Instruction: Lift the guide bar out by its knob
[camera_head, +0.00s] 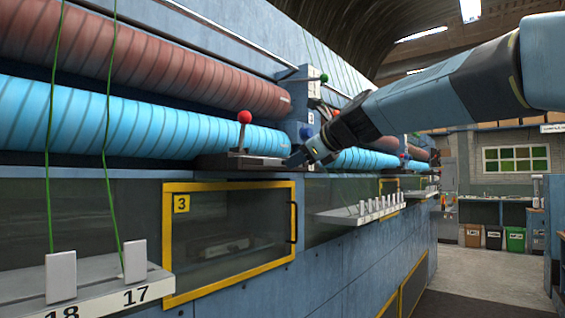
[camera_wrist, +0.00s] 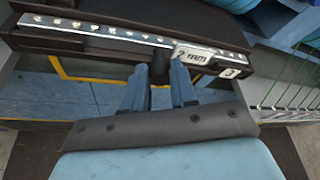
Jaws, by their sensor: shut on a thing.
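My gripper (camera_wrist: 159,80) is shut on a small black knob (camera_wrist: 160,66), seen between its two blue fingers in the wrist view. The knob sits at a long dark bar with a bright strip of studs (camera_wrist: 98,31), which I take to be the guide bar. Its right part carries a white "2 mm" label (camera_wrist: 194,54) and a "3" label. In the head view my gripper (camera_head: 300,156) is at the right end of a dark ledge (camera_head: 240,163) under the blue roller. There the fingers hide the knob. I cannot tell whether the bar is seated or raised.
A red-ball lever (camera_head: 244,118) stands left of my gripper. Behind are a blue roller (camera_head: 130,117) and a red-brown roller (camera_head: 150,52). A yellow-framed window (camera_head: 230,234) lies below. Shelves with upright white blocks (camera_head: 375,207) jut out. The aisle at right is open.

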